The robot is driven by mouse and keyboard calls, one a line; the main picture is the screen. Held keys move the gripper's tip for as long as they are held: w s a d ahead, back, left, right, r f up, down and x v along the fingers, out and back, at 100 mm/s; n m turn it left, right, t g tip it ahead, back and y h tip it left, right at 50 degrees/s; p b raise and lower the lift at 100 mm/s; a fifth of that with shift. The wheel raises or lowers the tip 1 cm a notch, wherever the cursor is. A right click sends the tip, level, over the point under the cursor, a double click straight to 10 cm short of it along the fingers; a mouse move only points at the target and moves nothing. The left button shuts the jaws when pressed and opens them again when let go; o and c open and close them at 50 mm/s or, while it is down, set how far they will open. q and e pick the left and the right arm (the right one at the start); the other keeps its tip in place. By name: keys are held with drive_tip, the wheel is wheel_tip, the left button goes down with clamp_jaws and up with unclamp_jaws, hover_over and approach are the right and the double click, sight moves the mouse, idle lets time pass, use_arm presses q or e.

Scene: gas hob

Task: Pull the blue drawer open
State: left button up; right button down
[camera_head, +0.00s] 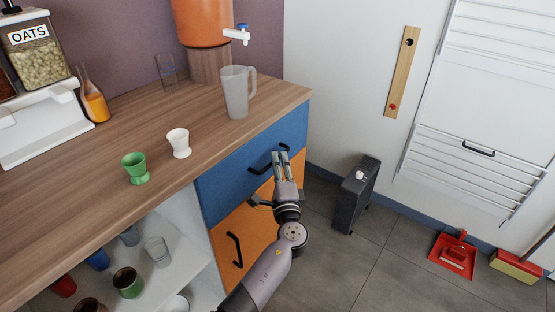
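The blue drawer (232,176) is the top drawer at the right end of the wooden counter. It looks shut, with its front flush with the cabinet. Its black bar handle (257,170) shows partly; my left gripper covers some of its right part. My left gripper (282,157) comes up from below in front of the drawer, with its two fingertips at the handle's right part. A narrow gap shows between the fingers, but I cannot tell whether they are around the handle or touch it. My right gripper is not in view.
Below is an orange front (222,235) with a black handle. A grey jug (236,95), a white cup (179,143) and a green cup (135,167) stand on the counter. A dark box (357,198) stands on the floor at right; a red dustpan (453,257) lies farther right.

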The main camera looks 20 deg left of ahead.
use_arm(q)
drive_tip(key=shift+x, duration=1.3)
drive_tip(key=shift+c, duration=0.5)
clamp_jaws()
drive_tip(key=shift+f, duration=0.1)
